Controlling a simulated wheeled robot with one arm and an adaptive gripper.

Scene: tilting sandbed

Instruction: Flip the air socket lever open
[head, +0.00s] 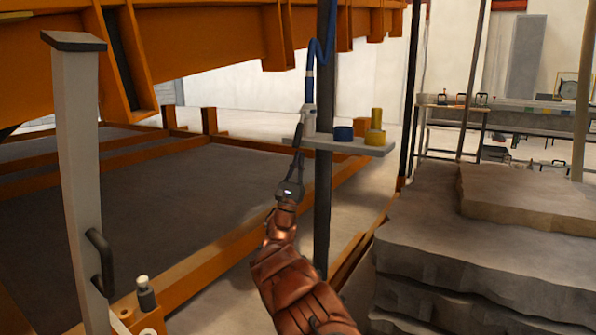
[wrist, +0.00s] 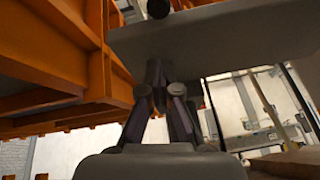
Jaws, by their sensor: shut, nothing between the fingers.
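A small grey shelf (head: 345,146) is fixed to a dark upright pole. A grey fitting (head: 309,118) stands at its left end, with a blue hose (head: 310,82) running up from it. This looks like the air socket; I cannot make out its lever clearly. My gripper (head: 298,140) is shut and empty, pointing up at the shelf's left end, just below the fitting. Whether it touches is unclear. In the wrist view my gripper's fingers (wrist: 165,75) are close under the shelf's grey plate (wrist: 230,38), which hides most of what is on top.
A blue ring (head: 343,133) and a yellow cylinder (head: 376,127) are on the shelf, right of the pole. The orange frame (head: 200,40) overhangs at upper left. A grey post (head: 80,180) stands at left. Stacked stone slabs (head: 480,240) fill the lower right.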

